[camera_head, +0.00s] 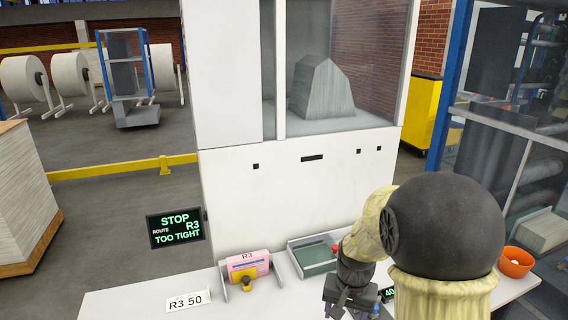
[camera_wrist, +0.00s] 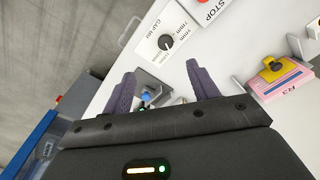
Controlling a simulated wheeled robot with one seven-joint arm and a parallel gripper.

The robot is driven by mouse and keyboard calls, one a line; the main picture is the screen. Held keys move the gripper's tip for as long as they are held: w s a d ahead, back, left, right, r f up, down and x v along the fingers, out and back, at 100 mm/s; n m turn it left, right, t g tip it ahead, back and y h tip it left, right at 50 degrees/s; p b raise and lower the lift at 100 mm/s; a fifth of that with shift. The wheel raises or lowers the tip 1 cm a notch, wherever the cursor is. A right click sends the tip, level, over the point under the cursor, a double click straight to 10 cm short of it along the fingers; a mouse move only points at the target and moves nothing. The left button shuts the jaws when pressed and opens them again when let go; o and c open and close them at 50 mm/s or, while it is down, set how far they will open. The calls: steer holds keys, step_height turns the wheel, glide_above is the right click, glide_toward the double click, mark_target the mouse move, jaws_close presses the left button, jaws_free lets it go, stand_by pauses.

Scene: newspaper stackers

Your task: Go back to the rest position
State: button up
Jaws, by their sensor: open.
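My gripper (camera_head: 347,300) is low at the front of the white counter, right of centre in the head view, partly hidden by my own arm. In the wrist view my gripper (camera_wrist: 163,88) has its two dark fingers spread apart with nothing held between them. A small blue-topped part (camera_wrist: 146,97) shows beyond the fingers; I cannot tell how far from them it is.
The counter (camera_head: 130,298) carries a pink bundle (camera_head: 247,265) with a yellow clamp, a card reading R3 50 (camera_head: 188,301), a green tray (camera_head: 312,255) and an orange bowl (camera_head: 516,262). A dial plate (camera_wrist: 167,42) shows in the wrist view.

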steer(key=s+r+n+t, duration=0.1)
steer(key=s+r+n, duration=0.1)
steer(key=s, duration=0.8)
steer(key=shift+s+n+t, duration=0.3)
steer(key=shift+n+t, duration=0.1)
steer(key=shift+n, duration=0.5)
